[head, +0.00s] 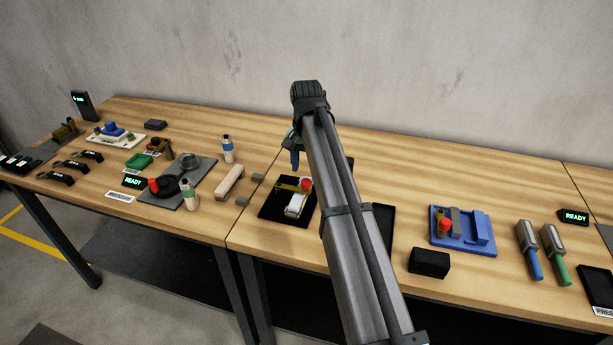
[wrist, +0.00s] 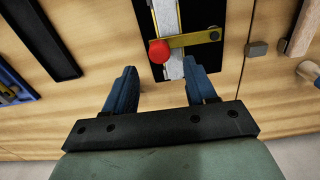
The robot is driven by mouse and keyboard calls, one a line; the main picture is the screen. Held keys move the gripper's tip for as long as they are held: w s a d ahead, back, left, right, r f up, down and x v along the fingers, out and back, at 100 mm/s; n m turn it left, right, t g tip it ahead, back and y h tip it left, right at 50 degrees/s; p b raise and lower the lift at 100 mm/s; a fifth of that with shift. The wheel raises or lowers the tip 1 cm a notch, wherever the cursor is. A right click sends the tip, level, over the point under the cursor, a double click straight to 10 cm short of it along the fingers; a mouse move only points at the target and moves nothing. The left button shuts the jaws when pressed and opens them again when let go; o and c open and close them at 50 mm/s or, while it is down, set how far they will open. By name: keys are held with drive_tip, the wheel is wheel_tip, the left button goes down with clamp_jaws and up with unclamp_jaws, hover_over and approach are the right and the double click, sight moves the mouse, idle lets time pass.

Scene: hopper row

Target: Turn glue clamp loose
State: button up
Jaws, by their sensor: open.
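The glue clamp shows as a brass-yellow bar (wrist: 195,40) with a red knob (wrist: 158,51) at one end. The bar crosses a pale grey block (wrist: 166,15) on a black base plate (wrist: 207,60). In the head view the red knob (head: 306,184) and the pale block (head: 295,204) sit left of my arm. My gripper (wrist: 159,66) is open and empty, its two blue fingers apart. In the wrist view the knob lies between the fingertip lines, just ahead of them; I cannot tell the height gap. In the head view one blue finger (head: 294,158) shows behind the clamp; my arm hides the rest.
A wooden bar (head: 229,180) and small grey blocks (head: 257,177) lie left of the base plate. A black tray (head: 380,222), partly behind my arm, a black box (head: 429,262) and a blue fixture (head: 462,231) stand to the right. The table behind them is clear.

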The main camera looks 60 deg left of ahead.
sight(306, 180)
drive_tip(key=shift+f, duration=2.15)
drive_tip(key=shift+c, duration=0.2)
clamp_jaws()
